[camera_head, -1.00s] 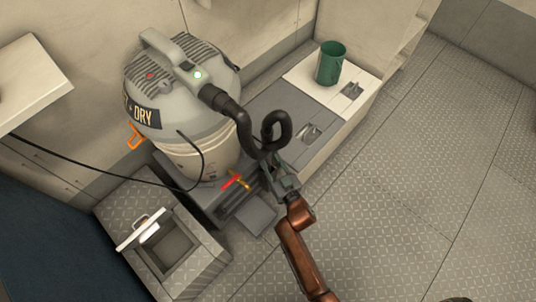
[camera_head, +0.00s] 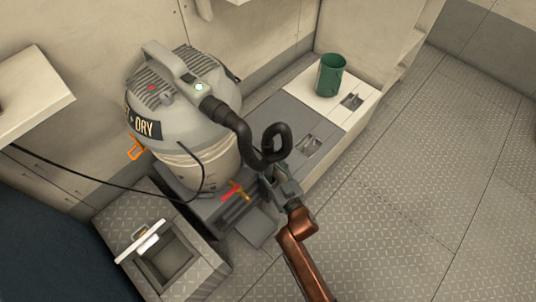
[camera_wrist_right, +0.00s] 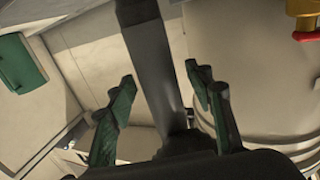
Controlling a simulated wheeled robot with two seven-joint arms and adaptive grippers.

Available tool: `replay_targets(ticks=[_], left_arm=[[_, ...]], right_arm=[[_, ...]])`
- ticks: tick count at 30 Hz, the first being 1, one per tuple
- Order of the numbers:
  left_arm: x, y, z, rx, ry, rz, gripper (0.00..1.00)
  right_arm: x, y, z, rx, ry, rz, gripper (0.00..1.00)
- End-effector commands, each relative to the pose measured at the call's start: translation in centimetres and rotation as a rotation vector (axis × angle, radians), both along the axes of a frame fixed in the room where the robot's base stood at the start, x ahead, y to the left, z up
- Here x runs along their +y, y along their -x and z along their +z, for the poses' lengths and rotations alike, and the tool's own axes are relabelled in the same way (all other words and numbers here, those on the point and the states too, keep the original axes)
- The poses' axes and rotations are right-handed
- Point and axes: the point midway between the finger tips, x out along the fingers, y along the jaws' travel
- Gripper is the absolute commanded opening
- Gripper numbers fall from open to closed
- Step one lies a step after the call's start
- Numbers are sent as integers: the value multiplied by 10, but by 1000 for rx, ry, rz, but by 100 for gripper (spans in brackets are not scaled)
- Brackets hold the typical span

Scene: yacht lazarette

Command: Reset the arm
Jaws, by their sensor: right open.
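My right arm comes in from the bottom in the head view, and its gripper (camera_head: 279,180) is beside the black hose (camera_head: 277,139) of the wet-and-dry vacuum (camera_head: 185,120). In the right wrist view my right gripper (camera_wrist_right: 165,88) has its two green fingers spread apart. A dark bar, apparently the hose, runs down between or behind the fingers. I see a clear space from it to each finger, but its lower end is hidden by the gripper body. My left gripper is not in view.
A green bucket (camera_head: 331,76) stands on the white end of the low bench. A red-handled valve (camera_head: 231,192) is left of my gripper, and an open-lidded box (camera_head: 205,275) is at the lower left. A black cable (camera_head: 95,184) crosses the left. Floor is clear at right.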

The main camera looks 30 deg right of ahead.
Motion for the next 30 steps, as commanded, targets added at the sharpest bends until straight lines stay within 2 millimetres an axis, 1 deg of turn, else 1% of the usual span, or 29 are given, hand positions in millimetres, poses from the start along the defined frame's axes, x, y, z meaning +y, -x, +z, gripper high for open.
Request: replay_targets(ticks=[1,3,6,9,14,20,23,26,29,30], left_arm=[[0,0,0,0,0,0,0],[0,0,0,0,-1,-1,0],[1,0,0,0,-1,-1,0],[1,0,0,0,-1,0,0],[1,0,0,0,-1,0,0],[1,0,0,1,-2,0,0],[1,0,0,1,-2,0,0],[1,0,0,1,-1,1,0],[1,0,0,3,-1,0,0],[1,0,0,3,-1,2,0]], right_arm=[[0,0,12,-5,5,2,48],[0,0,25,-4,4,1,48],[0,0,42,-3,2,2,48],[0,0,54,-3,1,1,48],[0,0,62,-1,0,0,48],[0,0,63,0,-1,0,48],[-1,4,55,11,3,4,48],[-2,21,30,47,12,18,48],[-5,55,-13,112,28,46,48],[-6,72,-33,144,33,59,48]])
